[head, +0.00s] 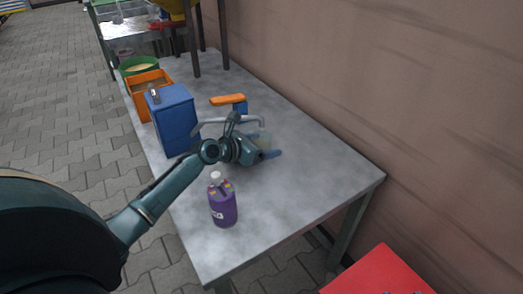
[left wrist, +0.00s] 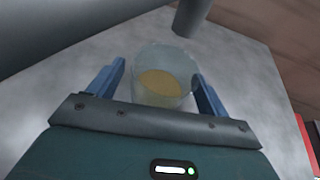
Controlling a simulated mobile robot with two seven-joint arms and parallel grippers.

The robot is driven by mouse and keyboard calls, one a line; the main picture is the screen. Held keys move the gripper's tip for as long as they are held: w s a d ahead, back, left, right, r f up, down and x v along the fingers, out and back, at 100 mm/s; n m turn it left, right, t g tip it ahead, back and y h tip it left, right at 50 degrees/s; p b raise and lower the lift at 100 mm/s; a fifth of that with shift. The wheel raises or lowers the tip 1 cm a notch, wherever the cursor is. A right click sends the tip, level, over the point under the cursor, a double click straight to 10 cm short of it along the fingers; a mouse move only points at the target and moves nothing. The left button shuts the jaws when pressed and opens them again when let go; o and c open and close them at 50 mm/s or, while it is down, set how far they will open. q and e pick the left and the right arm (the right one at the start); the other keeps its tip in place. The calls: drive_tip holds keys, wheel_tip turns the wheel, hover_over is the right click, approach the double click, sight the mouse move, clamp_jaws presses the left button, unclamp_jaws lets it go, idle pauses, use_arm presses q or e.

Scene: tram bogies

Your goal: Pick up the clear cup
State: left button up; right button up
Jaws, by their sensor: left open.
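The clear cup (left wrist: 163,62) stands on the grey table, with something yellow-orange in its lower part. In the left wrist view it is between the two blue fingers of my left gripper (left wrist: 160,78), with a small gap visible at the left finger. In the head view the cup (head: 263,137) is mostly hidden behind my left gripper (head: 266,149). The left gripper is open around the cup and low over the table. My right gripper is not in view.
A purple bottle (head: 222,205) stands on the table (head: 290,200) nearer the front. A wall runs along the right. The table's front right is clear.

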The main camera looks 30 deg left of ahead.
use_arm(q)
drive_tip(key=shift+w+d+f, duration=0.2)
drive_tip(key=shift+w+d, duration=0.05)
drive_tip(key=shift+w, duration=0.3)
drive_tip(key=shift+c, duration=0.6)
drive_tip(key=c, duration=1)
drive_tip(key=shift+r, duration=0.2)
